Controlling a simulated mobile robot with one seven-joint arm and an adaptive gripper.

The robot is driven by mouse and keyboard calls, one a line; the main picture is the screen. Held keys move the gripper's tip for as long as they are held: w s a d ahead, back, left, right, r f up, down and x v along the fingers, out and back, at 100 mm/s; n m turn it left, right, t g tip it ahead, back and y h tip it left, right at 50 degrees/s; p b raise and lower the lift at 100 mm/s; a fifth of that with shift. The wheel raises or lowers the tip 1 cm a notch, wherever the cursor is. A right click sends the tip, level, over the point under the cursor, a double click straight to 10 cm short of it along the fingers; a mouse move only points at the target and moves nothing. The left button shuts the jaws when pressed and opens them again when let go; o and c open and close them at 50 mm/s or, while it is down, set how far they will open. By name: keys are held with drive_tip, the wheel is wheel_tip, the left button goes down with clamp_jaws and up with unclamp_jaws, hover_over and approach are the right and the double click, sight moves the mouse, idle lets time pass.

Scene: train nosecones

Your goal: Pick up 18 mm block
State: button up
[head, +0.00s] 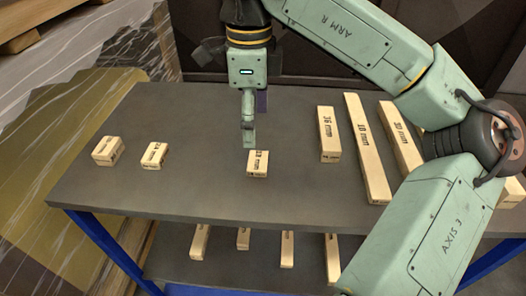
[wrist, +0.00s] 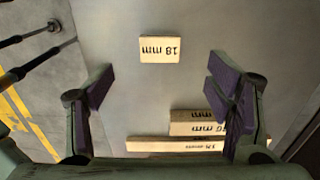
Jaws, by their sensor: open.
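A small pale wooden block printed "18 mm" (wrist: 147,56) lies flat on the table in the wrist view, its text upside down, ahead of and between the finger lines. It appears to be the small block (head: 257,169) near my gripper in the head view, where its print is too small to read surely. My gripper (wrist: 160,88) is open and empty in the wrist view, dark pads wide apart.
The grey table (head: 210,190) also holds two small blocks at left (head: 108,151) (head: 154,156). Several blocks lie on the lower shelf (head: 215,272).

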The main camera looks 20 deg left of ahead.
hover_over(258, 160)
drive_tip(key=f, duration=0.4)
drive_tip(key=shift+s+a, duration=0.3)
drive_tip(key=shift+a, duration=0.05)
drive_tip(key=f, duration=0.1)
drive_tip(key=f+p, duration=0.1)
drive_tip(key=f, duration=0.1)
drive_tip(key=f+p, duration=0.1)
drive_tip(key=shift+w+d+f, duration=0.15)
drive_tip(key=shift+w+d, duration=0.1)
drive_tip(key=shift+d, duration=0.15)
drive_tip(key=shift+f, duration=0.45)
drive_tip(key=c, duration=0.9)
